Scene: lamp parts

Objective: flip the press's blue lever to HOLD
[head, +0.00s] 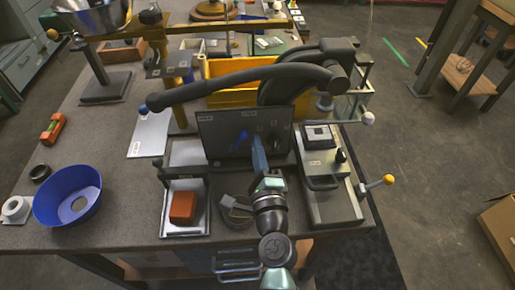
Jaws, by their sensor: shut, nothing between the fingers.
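A dark upright panel (222,124) stands on the bench below the press's long black arm (225,84). A small blue lever (239,141) is on the panel's face, slanting up to the right. Small pale labels are on the panel, too small to read, so I cannot tell which one marks HOLD. My gripper (258,141) comes up from the bottom of the head view. Its narrow fingers are shut and empty in front of the panel, just right of the blue lever. I cannot tell whether they touch the panel. The fingers and wrist hide part of the panel's lower right.
A tray with an orange-red block (182,207) stands at front left, and a grey fixture (330,200) with a yellow-knobbed handle (388,180) at right. A blue bowl (68,196) sits far left. A yellow bin (228,68) is behind. The bench between bowl and tray is clear.

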